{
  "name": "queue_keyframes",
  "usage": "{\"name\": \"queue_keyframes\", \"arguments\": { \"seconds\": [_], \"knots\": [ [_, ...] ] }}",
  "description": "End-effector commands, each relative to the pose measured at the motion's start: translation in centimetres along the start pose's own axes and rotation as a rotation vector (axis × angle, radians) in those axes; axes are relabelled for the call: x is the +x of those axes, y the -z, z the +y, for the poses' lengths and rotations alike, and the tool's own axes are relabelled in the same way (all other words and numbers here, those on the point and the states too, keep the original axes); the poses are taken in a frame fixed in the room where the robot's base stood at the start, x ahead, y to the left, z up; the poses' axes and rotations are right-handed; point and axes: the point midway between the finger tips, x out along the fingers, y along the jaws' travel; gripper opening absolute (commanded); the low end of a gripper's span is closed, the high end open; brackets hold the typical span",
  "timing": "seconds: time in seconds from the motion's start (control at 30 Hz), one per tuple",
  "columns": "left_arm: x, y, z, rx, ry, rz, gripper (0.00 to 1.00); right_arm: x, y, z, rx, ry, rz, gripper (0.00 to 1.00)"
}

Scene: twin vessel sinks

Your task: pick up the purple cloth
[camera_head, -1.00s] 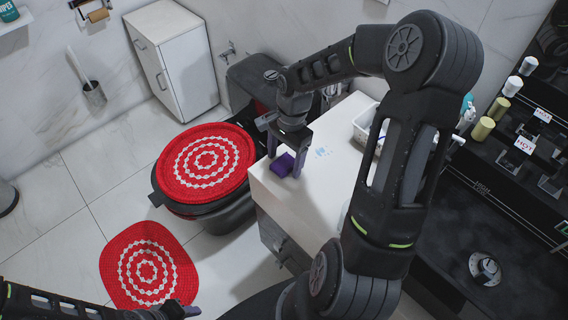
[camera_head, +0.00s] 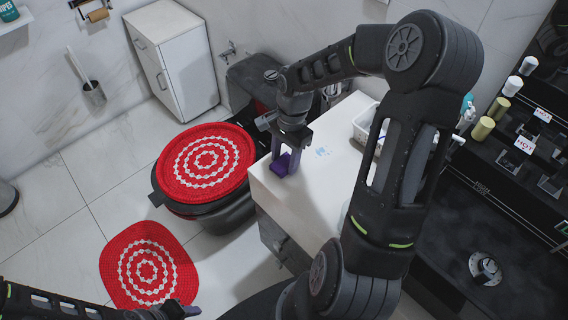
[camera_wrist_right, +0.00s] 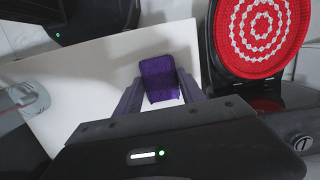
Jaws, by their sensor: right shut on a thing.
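The purple cloth (camera_head: 272,187) is a small bundle at the front left corner of the white counter top (camera_head: 312,185). My right gripper (camera_head: 284,160) comes down over it from above and is shut on it. In the right wrist view the cloth (camera_wrist_right: 158,76) shows between the two fingers, over the white surface. I cannot tell whether the cloth still touches the counter. Part of my left arm shows at the lower left, with its dark end (camera_head: 176,311) at the bottom edge; its fingers are not clear.
A toilet with a red and white round cover (camera_head: 206,163) stands left of the counter. A matching red mat (camera_head: 148,266) lies on the floor. A white container (camera_head: 366,124) is at the counter's back. A dark shelf with several bottles is at right.

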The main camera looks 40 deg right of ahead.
Motion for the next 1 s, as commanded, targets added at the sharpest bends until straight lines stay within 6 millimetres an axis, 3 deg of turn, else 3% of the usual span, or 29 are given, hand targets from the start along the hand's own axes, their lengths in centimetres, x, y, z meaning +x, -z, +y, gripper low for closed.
{"name": "queue_keyframes", "arguments": {
  "seconds": [0.1, 0.47, 1.0],
  "knots": [
    [0.0, 0.0, 0.0, 0.000, 0.000, 0.000, 0.35, 0.0, 0.0, 0.0, 0.000, 0.000, 0.000, 0.08],
    [0.1, 0.0, 0.0, 0.000, 0.000, 0.000, 0.35, -0.8, -0.1, -0.1, 0.001, 0.002, 0.002, 0.08],
    [0.5, 0.0, -0.2, 0.000, 0.000, 0.000, 0.35, -9.4, -1.4, -0.1, 0.000, 0.002, 0.001, 0.08]
  ]
}}
